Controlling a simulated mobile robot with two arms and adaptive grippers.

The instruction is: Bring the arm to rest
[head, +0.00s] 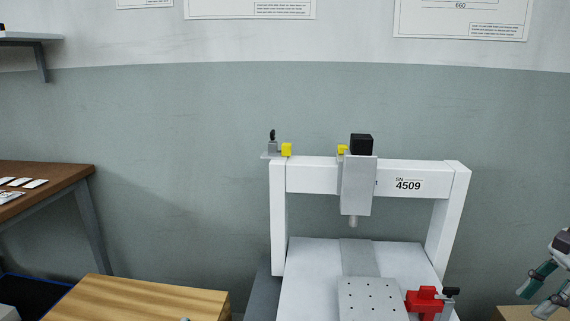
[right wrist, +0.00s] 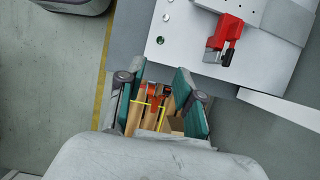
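My right gripper (head: 532,302) is at the right edge of the head view, to the right of the white gantry machine (head: 455,210). Its teal fingers are spread apart in the right wrist view (right wrist: 160,68), and nothing is clearly held between them. Behind the gap between the fingers, a box with orange and wooden items (right wrist: 155,100) shows partly; the fingers hide much of it. My left gripper is not in view.
A red clamp (head: 424,301) sits at the right of the machine's perforated plate (head: 370,298); the clamp also shows in the right wrist view (right wrist: 224,36). A wooden surface (head: 150,300) is at lower left. A brown table (head: 45,178) stands farther left.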

